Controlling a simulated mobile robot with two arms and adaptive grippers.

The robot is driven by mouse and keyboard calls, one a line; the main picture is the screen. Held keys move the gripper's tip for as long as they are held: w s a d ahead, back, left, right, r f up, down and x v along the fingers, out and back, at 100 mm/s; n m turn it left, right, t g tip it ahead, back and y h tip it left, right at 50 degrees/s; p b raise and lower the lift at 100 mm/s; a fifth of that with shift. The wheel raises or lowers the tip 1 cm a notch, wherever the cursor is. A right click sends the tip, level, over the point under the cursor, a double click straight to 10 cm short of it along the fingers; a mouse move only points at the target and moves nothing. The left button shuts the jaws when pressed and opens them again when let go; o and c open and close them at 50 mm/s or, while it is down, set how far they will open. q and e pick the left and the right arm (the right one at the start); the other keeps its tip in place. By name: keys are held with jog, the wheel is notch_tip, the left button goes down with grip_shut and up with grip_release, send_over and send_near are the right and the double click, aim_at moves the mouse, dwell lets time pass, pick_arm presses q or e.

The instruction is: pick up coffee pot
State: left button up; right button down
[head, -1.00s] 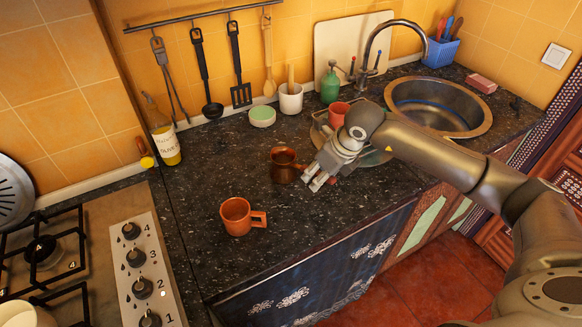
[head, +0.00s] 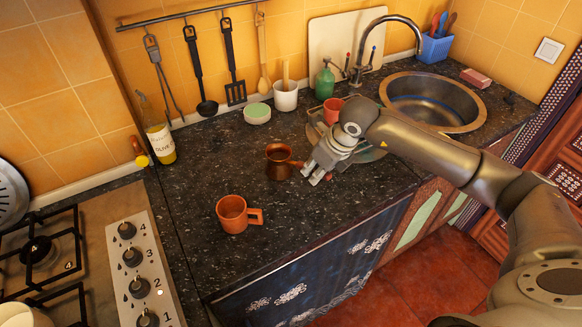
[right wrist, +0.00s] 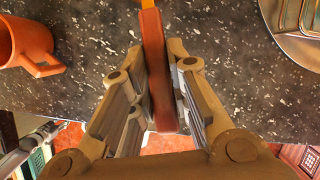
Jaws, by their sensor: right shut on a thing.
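The coffee pot (head: 279,164) is a small copper-brown pot with a long handle. It stands upright on the dark speckled counter, left of my right gripper (head: 316,174). In the right wrist view, my right gripper (right wrist: 163,95) is shut on the pot's reddish-brown handle (right wrist: 154,60), with one finger on each side. The pot's body is out of the wrist view. I cannot see a gap between pot and counter.
An orange mug (head: 234,214) stands on the counter at the front left of the pot. A red cup (head: 333,110) and the sink (head: 432,101) lie beyond my right arm. The gas stove (head: 75,250) is at the left. Counter behind the pot is mostly clear.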

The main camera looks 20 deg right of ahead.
jog(key=shift+w+r, duration=0.1)
jog(key=shift+r, duration=0.05)
jog(key=shift+r+b, duration=0.45)
jog(key=shift+b, duration=0.1)
jog(key=s+a+r+b, duration=0.3)
jog(key=s+r+b, duration=0.2)
jog(key=s+r, duration=0.7)
jog(key=shift+s+a, duration=0.35)
jog(key=shift+s, duration=0.5)
